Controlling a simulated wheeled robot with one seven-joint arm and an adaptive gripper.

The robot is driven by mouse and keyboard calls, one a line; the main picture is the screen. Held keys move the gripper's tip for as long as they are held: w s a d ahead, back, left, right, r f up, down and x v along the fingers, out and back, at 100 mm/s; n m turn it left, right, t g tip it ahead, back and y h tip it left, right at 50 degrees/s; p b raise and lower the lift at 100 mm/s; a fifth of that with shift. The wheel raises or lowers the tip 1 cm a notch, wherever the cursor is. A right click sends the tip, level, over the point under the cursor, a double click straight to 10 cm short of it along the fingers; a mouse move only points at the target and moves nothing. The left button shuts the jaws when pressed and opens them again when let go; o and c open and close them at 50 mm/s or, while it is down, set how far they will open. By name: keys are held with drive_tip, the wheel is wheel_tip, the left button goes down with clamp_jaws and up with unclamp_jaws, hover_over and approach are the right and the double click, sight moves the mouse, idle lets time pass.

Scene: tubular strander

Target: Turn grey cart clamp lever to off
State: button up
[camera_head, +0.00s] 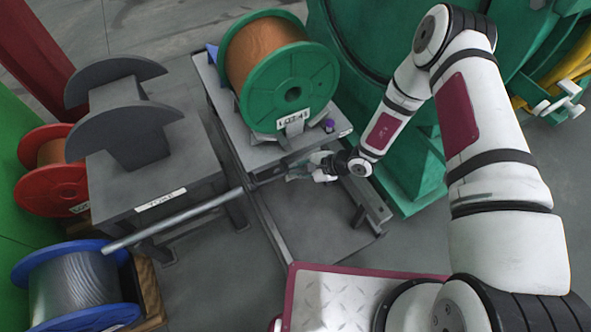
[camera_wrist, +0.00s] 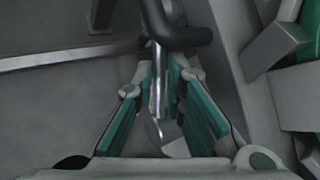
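The cart (camera_head: 224,118) is grey and flat-topped and carries a green spool of copper wire. My gripper (camera_head: 292,177) is at the cart's near edge, low on its right side. In the wrist view my gripper (camera_wrist: 163,72) has its two teal-padded fingers on either side of a thin metal lever (camera_wrist: 159,88). A dark curved bar (camera_wrist: 180,36) shows at the lever's far end. The fingers look apart, with narrow gaps beside the lever; contact is not clear. I cannot make out the lever in the head view, where my gripper and the cart edge cover that spot.
Green machinery (camera_head: 395,150) stands close on the right. A purple-topped item (camera_head: 329,126) sits on the cart.

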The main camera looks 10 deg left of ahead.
drive_tip(key=shift+r, duration=0.1)
drive_tip(key=v, duration=1.2)
drive_tip(key=shift+w, duration=0.1)
